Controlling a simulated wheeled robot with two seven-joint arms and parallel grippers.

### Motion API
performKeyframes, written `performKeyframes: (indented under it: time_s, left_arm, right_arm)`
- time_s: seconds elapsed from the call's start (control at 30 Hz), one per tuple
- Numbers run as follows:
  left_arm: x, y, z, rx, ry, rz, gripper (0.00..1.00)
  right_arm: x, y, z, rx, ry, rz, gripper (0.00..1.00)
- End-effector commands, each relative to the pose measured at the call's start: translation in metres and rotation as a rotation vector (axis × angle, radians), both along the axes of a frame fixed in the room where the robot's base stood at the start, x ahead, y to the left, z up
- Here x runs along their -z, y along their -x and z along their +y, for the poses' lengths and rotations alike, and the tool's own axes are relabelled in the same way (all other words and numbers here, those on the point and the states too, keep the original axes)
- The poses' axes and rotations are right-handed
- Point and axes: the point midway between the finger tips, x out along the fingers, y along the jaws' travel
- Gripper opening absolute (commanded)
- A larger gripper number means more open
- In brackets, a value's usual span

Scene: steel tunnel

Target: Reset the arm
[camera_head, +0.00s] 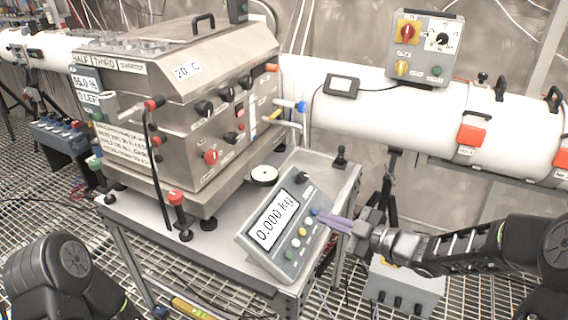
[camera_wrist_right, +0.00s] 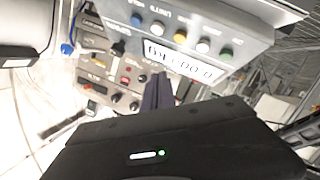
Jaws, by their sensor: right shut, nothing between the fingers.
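My right arm comes in from the right in the head view. My right gripper (camera_head: 328,220) is shut and empty, its purple-grey fingers close to the right side of the scale display (camera_head: 282,222), near its blue button. I cannot tell whether they touch it. The display reads 0.000 kg. In the right wrist view, the shut fingers (camera_wrist_right: 158,92) show in the middle, with the display panel (camera_wrist_right: 200,35) above them. My left arm shows at the lower left of the head view; its gripper is not in view.
A steel machine (camera_head: 190,110) with knobs stands on the cart (camera_head: 150,222). A white pipe (camera_head: 400,108) runs behind, with a control box (camera_head: 425,48) on top. A grey box (camera_head: 404,288) stands below my right forearm. Grated floor (camera_head: 465,300) lies around the cart.

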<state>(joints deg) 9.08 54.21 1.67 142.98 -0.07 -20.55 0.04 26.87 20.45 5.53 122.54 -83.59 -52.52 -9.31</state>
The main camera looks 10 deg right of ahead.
Motion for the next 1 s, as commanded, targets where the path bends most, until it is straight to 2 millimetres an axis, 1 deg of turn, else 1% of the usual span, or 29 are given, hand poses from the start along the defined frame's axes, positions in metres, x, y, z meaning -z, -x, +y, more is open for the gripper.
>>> performKeyframes:
  time_s: [0.1,0.17,0.27,0.33,0.37,0.43,0.47,0.5,0.57,0.6,0.67,0.7,0.77,0.8,0.87,0.9,1.0]
  left_arm:
    - [0.0,0.001,0.0,0.001,0.0,0.003,0.36]
    - [0.0,0.001,0.0,0.001,0.0,0.003,0.36]
    - [0.0,0.001,0.0,0.001,0.0,0.003,0.36]
    - [0.0,0.001,0.0,0.001,0.0,0.003,0.36]
    - [0.0,0.001,0.0,0.001,0.0,0.003,0.36]
    - [0.0,0.001,0.0,0.001,0.0,0.003,0.36]
    - [0.0,0.001,0.0,0.001,0.0,0.003,0.36]
    - [0.0,0.001,0.0,0.001,0.0,0.003,0.36]
    - [0.0,0.001,0.0,0.001,0.0,0.003,0.36]
    - [0.0,0.001,0.0,0.001,0.0,0.003,0.36]
    - [0.0,0.001,0.0,0.001,0.0,0.003,0.36]
    - [0.0,0.001,0.0,0.001,0.0,0.003,0.36]
    - [0.0,0.001,0.0,0.001,0.0,0.003,0.36]
    - [0.0,0.001,0.0,0.001,0.0,0.003,0.36]
    - [0.0,0.001,0.0,0.001,0.0,0.003,0.36]
    - [0.0,0.001,0.0,0.001,0.0,0.003,0.36]
    - [0.0,0.001,0.0,0.001,0.0,0.003,0.36]
  right_arm:
    - [0.003,-0.001,-0.002,0.012,0.0,0.018,0.0]
    - [0.006,-0.006,-0.008,0.052,-0.012,0.042,0.0]
    - [0.018,-0.014,-0.023,0.161,-0.061,0.121,0.0]
    - [0.039,-0.016,-0.034,0.27,-0.122,0.222,0.0]
    - [0.053,-0.015,-0.036,0.317,-0.154,0.281,0.0]
    - [0.096,-0.006,-0.036,0.439,-0.237,0.451,0.0]
    - [0.117,0.002,-0.034,0.493,-0.272,0.536,0.0]
    - [0.147,0.016,-0.028,0.559,-0.315,0.651,0.0]
    - [0.187,0.042,-0.016,0.649,-0.363,0.818,0.0]
    - [0.212,0.063,-0.007,0.703,-0.387,0.926,0.0]
    - [0.245,0.097,0.009,0.777,-0.409,1.08,0.0]
    - [0.264,0.122,0.02,0.821,-0.415,1.181,0.0]
    - [0.289,0.161,0.036,0.883,-0.413,1.316,0.0]
    - [0.302,0.185,0.046,0.919,-0.404,1.397,0.0]
    - [0.317,0.22,0.06,0.963,-0.384,1.501,0.0]
    - [0.324,0.241,0.067,0.982,-0.365,1.555,0.0]
    - [0.336,0.278,0.084,0.995,-0.315,1.639,0.0]
